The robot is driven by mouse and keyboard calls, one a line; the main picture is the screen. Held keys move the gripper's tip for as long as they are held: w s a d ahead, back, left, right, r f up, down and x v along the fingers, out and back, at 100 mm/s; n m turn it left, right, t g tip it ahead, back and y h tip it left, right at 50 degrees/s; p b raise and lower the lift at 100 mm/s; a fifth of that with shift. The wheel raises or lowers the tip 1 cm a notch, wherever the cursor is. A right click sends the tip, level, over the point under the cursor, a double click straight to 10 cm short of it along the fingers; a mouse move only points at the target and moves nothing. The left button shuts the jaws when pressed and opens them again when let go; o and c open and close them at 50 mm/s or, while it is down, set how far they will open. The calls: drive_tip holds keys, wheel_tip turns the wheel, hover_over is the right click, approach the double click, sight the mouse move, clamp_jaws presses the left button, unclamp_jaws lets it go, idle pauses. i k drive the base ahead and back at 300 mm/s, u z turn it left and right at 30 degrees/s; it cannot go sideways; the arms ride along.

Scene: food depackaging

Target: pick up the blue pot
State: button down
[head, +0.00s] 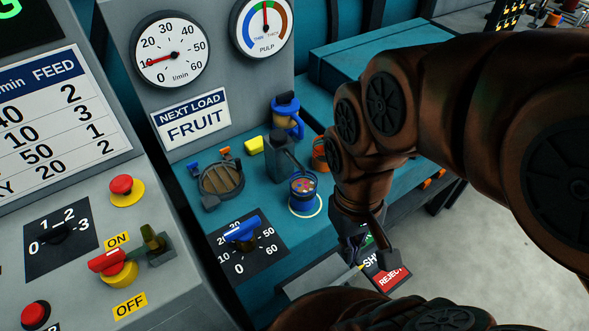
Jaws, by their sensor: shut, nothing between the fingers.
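A small blue pot (303,195) with multicoloured contents stands upright on a teal counter, with a pale ring around its foot. My arm comes in from the right, and my gripper (374,258) points down to the right of the pot and nearer the front. The gripper is apart from the pot, shut and empty. Its fingers are dark and partly hidden by my own arm, above a sign with a red REJECT field (391,278).
A grey spout-like fixture (285,158) stands close behind the pot. A blue knob (242,230) lies front left.

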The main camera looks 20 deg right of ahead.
sight(303, 190)
drive_tip(key=z, duration=1.1)
drive_tip(key=k, duration=1.6)
drive_tip(key=u, duration=1.1)
drive_tip(key=i, duration=0.5)
drive_tip(key=u, duration=0.05)
